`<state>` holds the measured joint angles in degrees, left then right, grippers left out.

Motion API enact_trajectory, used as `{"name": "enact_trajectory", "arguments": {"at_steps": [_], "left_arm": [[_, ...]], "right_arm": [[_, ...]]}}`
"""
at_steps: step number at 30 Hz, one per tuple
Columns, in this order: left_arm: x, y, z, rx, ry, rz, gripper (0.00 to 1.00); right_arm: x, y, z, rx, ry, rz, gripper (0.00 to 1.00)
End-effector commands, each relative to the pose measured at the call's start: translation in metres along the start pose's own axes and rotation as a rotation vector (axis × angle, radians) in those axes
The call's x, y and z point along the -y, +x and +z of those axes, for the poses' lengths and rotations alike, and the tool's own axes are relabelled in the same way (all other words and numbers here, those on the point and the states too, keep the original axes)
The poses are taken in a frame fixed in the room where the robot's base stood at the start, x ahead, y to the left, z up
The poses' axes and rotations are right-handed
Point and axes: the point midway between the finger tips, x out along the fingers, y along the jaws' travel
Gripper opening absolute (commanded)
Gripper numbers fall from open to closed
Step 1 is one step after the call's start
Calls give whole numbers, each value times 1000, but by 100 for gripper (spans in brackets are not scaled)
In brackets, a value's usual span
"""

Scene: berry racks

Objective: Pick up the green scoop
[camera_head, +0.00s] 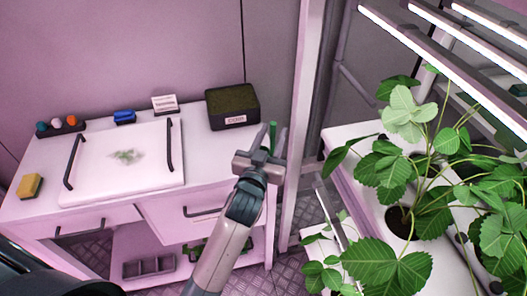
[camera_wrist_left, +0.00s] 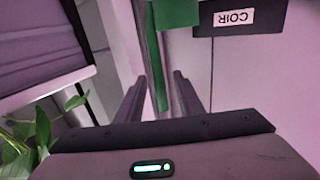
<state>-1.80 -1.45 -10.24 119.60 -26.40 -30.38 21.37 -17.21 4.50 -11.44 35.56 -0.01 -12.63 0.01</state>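The green scoop (camera_head: 273,132) is at the right end of the white counter, beside the coir box and mostly hidden behind my left gripper in the head view. In the left wrist view the green scoop (camera_wrist_left: 175,14) shows a wide part at the top and a narrow strip running down between the fingers. My left gripper (camera_head: 270,138) is open, its fingers on either side of that strip. In the left wrist view my left gripper (camera_wrist_left: 160,82) shows a gap on both sides; I cannot tell if it touches. My right gripper is not in view.
A dark coir box (camera_head: 232,108) stands at the counter's back right. A white tray (camera_head: 95,190) with black handles lies mid-counter. A yellow sponge (camera_head: 30,186) sits at left. A pale post (camera_head: 300,120) and a leafy plant rack are close on the right.

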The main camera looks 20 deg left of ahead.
Motion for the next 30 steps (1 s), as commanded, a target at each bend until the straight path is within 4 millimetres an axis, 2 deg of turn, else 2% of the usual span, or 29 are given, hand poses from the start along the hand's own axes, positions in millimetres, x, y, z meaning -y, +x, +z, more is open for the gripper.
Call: {"name": "enact_trajectory", "arguments": {"at_steps": [15, 16, 18, 20, 30], "left_arm": [[0, 3, 0, 0, 0, 0, 34], [0, 3, 0, 0, 0, 0, 29], [0, 3, 0, 0, -1, 0, 13], [0, 3, 0, 0, -1, 0, 0], [0, 3, 0, -1, -1, 0, 0]], "right_arm": [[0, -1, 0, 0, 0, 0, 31], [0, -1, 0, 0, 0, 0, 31], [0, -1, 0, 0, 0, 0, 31], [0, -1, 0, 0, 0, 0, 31], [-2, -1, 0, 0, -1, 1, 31]]}}
